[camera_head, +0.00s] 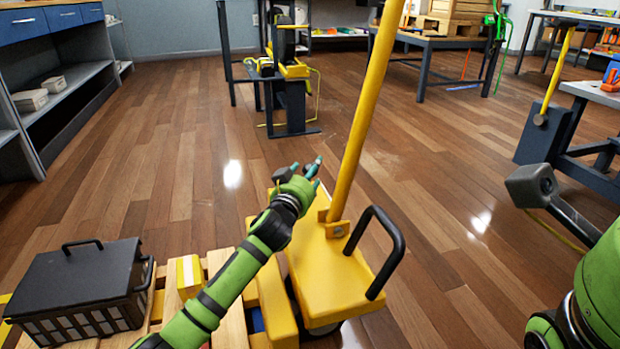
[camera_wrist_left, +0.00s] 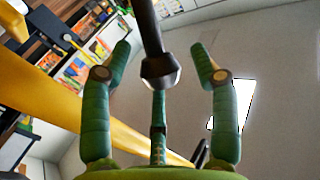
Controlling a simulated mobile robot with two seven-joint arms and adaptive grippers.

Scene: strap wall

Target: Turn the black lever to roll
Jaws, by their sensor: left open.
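In the left wrist view a dark rod with a flared, knob-like end (camera_wrist_left: 160,70) comes down from the top between my left fingers. It looks like the black lever, but I cannot tell for certain. My left gripper (camera_wrist_left: 167,60) is open, its fingers on either side of the rod with gaps visible. In the head view my left gripper (camera_head: 308,172) is above the yellow machine (camera_head: 330,282), left of its slanted yellow post (camera_head: 362,115). A small dark piece (camera_head: 283,175) shows beside the fingers. My right gripper is out of view.
A black looped handle (camera_head: 390,250) rises from the yellow machine's right side. A black lidded crate (camera_head: 80,285) stands on a wooden pallet (camera_head: 230,325) at lower left. A yellow strapping cart (camera_head: 292,70) stands farther back. The wooden floor between is clear.

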